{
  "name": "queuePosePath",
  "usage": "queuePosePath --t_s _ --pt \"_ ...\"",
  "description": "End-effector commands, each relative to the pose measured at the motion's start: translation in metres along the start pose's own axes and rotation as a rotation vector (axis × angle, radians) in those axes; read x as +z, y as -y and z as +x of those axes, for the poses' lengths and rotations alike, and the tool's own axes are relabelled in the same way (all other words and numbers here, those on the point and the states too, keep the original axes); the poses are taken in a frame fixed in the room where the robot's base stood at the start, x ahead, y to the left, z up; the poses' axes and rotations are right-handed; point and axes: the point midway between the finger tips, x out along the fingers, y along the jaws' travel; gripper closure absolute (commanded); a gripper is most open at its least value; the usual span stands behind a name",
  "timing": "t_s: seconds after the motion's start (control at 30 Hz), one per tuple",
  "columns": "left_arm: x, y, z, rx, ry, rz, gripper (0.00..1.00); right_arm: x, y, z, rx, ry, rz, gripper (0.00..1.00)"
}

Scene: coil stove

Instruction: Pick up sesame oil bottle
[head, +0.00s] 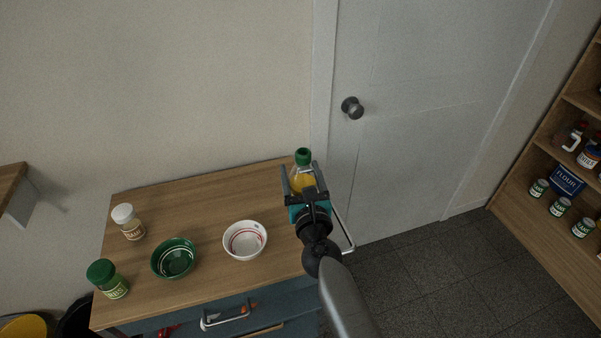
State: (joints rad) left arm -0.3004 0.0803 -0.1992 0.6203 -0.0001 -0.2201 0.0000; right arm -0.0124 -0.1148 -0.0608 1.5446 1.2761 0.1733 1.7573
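A bottle with a green cap and yellow contents (303,158), which fits the sesame oil bottle, stands upright near the back right corner of the wooden counter top (205,215). My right gripper (302,178) reaches in from the lower right. Its two fingers are spread, one on each side of the bottle. I see no clear sign that they press on it. The gripper's teal body hides the lower part of the bottle. My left gripper is not in view.
A white bowl (245,252), a green bowl (174,270), a white-capped shaker (133,231) and a green-capped jar (117,288) stand left of the gripper. A closed door (430,120) is behind. Shelves with cans (560,207) stand far right.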

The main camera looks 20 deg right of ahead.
Motion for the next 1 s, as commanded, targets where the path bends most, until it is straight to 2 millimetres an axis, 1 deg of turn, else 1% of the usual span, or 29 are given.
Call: queuePosePath --t_s 0.03,0.1,0.3,0.4,0.63,1.0 --pt "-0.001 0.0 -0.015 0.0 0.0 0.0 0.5 0.017 0.0 0.001 -0.001 0.004 0.001 1.0" --pt "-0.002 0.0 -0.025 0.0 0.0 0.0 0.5 0.028 0.0 0.001 -0.001 0.004 0.0 1.0" --pt "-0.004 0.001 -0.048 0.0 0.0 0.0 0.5 0.052 0.0 0.001 0.0 0.004 0.0 1.0" --pt "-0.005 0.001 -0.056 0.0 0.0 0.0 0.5 0.06 0.0 0.001 0.0 0.004 0.0 1.0" --pt "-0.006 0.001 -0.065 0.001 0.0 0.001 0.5 0.07 0.0 0.001 0.0 0.004 0.0 1.0" --pt "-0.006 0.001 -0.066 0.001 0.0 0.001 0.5 0.071 0.0 0.001 0.0 0.004 0.0 1.0"
